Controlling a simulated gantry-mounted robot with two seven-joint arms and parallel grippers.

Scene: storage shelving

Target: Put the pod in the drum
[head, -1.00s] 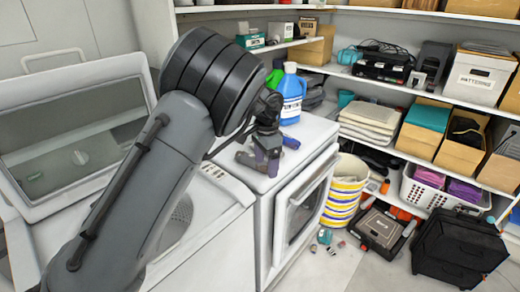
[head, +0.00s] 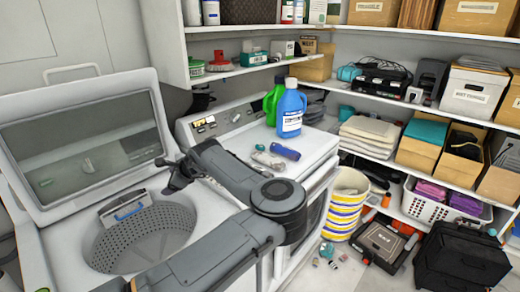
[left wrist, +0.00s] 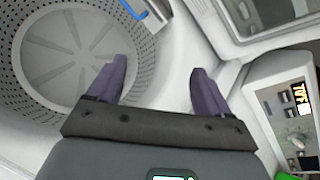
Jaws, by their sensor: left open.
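The drum (head: 150,235) is the perforated metal tub of the open top-loading washer at the left. In the left wrist view the drum (left wrist: 35,70) fills the upper left, and nothing lies in the part I see. My left gripper (head: 172,178) is over the drum's back right rim. In the left wrist view its purple fingertips (left wrist: 158,75) are apart with nothing between them. I cannot pick out the pod for certain; a small pale item (head: 267,160) and a purple roll-like item (head: 285,152) lie on the neighbouring machine. My forearm hides the drum's front right part.
A blue jug (head: 291,110) and a green jug (head: 273,100) stand on the neighbouring machine (head: 235,145). The washer's raised lid (head: 85,85) is behind the drum. A blue-handled part (head: 128,210) is on the drum's inner wall. A striped bucket (head: 347,205) stands on the floor.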

